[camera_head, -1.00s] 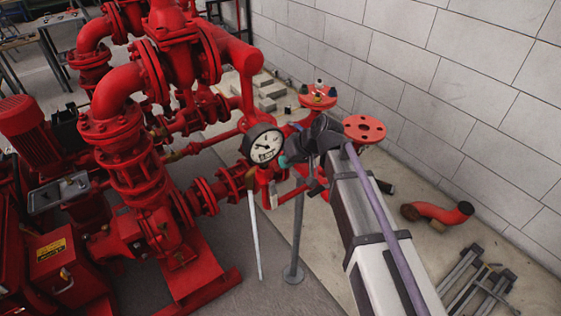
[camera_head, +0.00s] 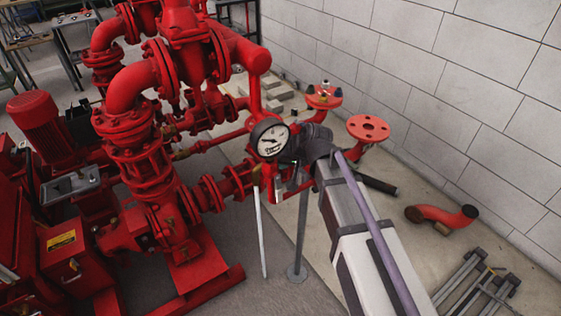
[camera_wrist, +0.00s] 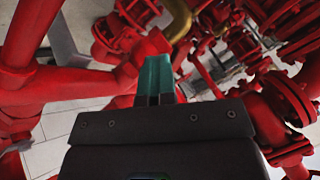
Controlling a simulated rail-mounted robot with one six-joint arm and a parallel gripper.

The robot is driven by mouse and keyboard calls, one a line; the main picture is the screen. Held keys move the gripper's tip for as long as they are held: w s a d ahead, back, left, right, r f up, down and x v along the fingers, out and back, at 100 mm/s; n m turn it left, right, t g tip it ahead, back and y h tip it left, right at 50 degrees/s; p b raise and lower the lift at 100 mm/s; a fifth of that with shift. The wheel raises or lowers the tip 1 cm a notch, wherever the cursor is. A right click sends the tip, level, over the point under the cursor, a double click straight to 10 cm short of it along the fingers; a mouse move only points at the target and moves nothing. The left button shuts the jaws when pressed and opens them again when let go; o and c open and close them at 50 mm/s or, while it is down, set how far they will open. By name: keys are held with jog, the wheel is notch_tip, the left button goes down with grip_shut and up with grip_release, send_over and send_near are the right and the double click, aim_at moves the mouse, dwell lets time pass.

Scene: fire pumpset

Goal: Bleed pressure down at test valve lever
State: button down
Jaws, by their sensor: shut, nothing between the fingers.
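My gripper shows in the wrist view as teal fingers (camera_wrist: 155,77) pressed together, with nothing between them. In the head view my gripper (camera_head: 281,182) is partly hidden by my dark wrist, just below and right of the white pressure gauge (camera_head: 270,140). A small brass fitting (camera_head: 256,178) sits left of my gripper, with a long pale bar (camera_head: 262,232) hanging below it. A curved brass part (camera_wrist: 178,18) lies beyond the fingertips in the wrist view. I cannot tell which part is the test valve lever, or whether my fingers touch anything.
Red pump pipework (camera_head: 137,150) fills the left. A red flange (camera_head: 367,129) stands right of my wrist. A grey support post (camera_head: 299,235) rises below it. A loose red elbow (camera_head: 440,217) and metal stands (camera_head: 475,283) lie on the floor near the block wall (camera_head: 450,90).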

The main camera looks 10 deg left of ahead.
jog(key=shift+s+a, duration=0.1)
jog(key=shift+a, duration=0.05)
dwell(0.3)
jog(key=d+f+p+v, duration=0.1)
jog(key=d+p+v, duration=0.1)
jog(key=p+v, duration=0.6)
notch_tip(320, 180, up, 3)
jog(key=shift+s+d+f, duration=0.15)
jog(key=shift+s+d, duration=0.9)
jog(key=shift+d, duration=0.05)
jog(key=s+d, duration=0.1)
jog(key=s+d+f+g+h, duration=0.1)
jog(key=s+d+f+h, duration=0.1)
jog(key=shift+s+d+m+g, duration=0.2)
jog(key=shift+s+m+g, duration=0.1)
jog(key=shift+g, duration=0.1)
jog(key=s+d+m+g+h+p, duration=0.1)
jog(key=s+d+h, duration=0.3)
jog(key=d, duration=0.9)
jog(key=s+m+g, duration=0.1)
jog(key=s, duration=0.2)
jog(key=shift+s+d+r+p, duration=0.15)
jog(key=shift+p, duration=0.25)
